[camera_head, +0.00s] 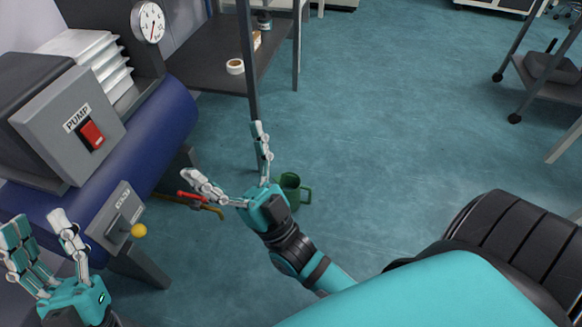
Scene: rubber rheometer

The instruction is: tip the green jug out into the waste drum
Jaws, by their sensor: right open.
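The green jug (291,190) appears to stand on the floor, with its handle to the right. My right gripper (223,150) is open with its two fingers spread wide. It is in front of the jug and hides part of its left side; nothing is between its fingers. My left gripper (37,224) is open and empty at the lower left, by the pump unit. I cannot make out a waste drum in this view.
The blue pump tank (160,125) carries a box with a red switch (92,134) and a yellow-knobbed lever (139,230). A red-handled part (192,196) sits low beside it. A dark shelf (205,75) stands behind, a grey cart (545,85) at upper right. The middle floor (390,130) is clear.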

